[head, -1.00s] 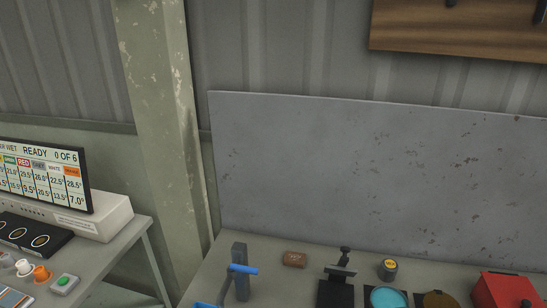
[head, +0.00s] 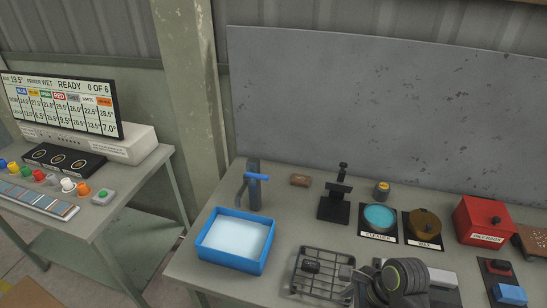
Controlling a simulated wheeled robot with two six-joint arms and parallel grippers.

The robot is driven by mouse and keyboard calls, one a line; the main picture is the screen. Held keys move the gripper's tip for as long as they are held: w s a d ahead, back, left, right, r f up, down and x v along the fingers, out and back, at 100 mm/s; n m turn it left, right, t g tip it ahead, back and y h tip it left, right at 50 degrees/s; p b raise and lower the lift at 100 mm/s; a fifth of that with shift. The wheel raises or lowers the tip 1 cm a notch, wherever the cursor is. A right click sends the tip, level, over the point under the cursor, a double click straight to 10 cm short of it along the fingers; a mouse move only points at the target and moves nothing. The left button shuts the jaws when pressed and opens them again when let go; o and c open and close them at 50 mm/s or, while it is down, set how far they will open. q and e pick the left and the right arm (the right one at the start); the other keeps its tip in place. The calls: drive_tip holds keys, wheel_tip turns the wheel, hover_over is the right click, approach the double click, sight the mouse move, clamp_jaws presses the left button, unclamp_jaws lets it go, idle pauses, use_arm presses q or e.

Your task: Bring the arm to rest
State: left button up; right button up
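Neither of my arms nor grippers shows in the head view. The workbench (head: 200,268) fills the lower middle and right. A blue tray (head: 236,240) with pale, clear-looking contents stands at its front left. Behind the tray is a dark upright post with a blue handle (head: 256,178). A wire rack (head: 322,275) holding a small dark piece lies at the front. Beside it is a dark device with a round ribbed wheel (head: 405,276).
A black stand (head: 335,195), a teal round pad (head: 380,217), a brown round pad (head: 425,225) and a red box (head: 484,220) line the bench. A grey panel (head: 380,110) rises behind. A side table (head: 95,220) with a display (head: 62,104) stands left, across a gap.

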drive_tip(key=s+d+n+t+h, duration=0.2)
drive_tip(key=s+d+n+h, duration=0.4)
drive_tip(key=s+d+n, duration=1.05)
wheel_tip(320, 180, down, 30)
drive_tip(key=w+a+n+g+b, duration=0.1)
drive_tip(key=w+a+n+b, duration=0.15)
drive_tip(key=b, duration=0.45)
drive_tip(key=s+f+b, duration=0.3)
drive_tip(key=s+f, duration=0.5)
drive_tip(key=f, duration=0.3)
drive_tip(key=s+f+g+y+b, duration=0.1)
drive_tip(key=s+f+b, duration=0.2)
drive_tip(key=s+f, duration=0.5)
wheel_tip(320, 180, down, 4)
drive_tip(key=shift+a+f, duration=0.25)
drive_tip(key=shift+a, duration=0.1)
drive_tip(key=shift+c, duration=0.3)
